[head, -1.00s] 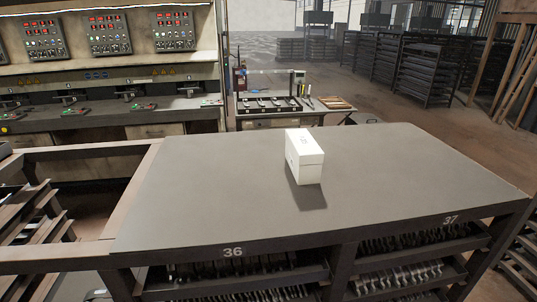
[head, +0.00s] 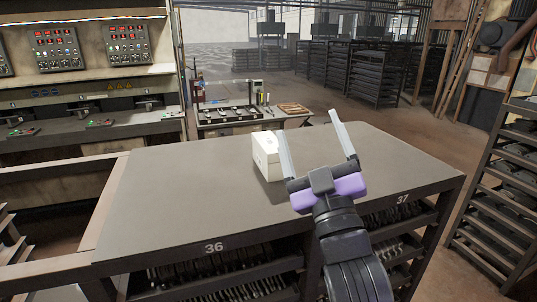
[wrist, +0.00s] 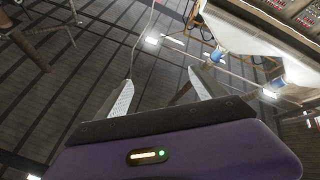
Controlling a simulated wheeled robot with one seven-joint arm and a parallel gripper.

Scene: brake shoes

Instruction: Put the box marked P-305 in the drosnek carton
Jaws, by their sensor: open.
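A white box (head: 266,158) stands upright on the dark grey table top (head: 190,185), near its middle. A small dark marking shows on its top, too small to read, so I cannot tell whether it says P-305. My gripper (head: 306,123) is open and empty, its fingers pointing up and away in the head view. It appears just right of the box, and the left finger overlaps the box's right edge in the picture. In the wrist view my gripper (wrist: 160,75) has only ceiling and machinery beyond its fingers. I see no carton marked drosnek.
The table front carries the numbers 36 (head: 214,247) and 37 (head: 402,199) above shelves of metal parts. A control bench (head: 90,120) stands at the back left. A rack (head: 515,190) stands at the right. The table top left of the box is clear.

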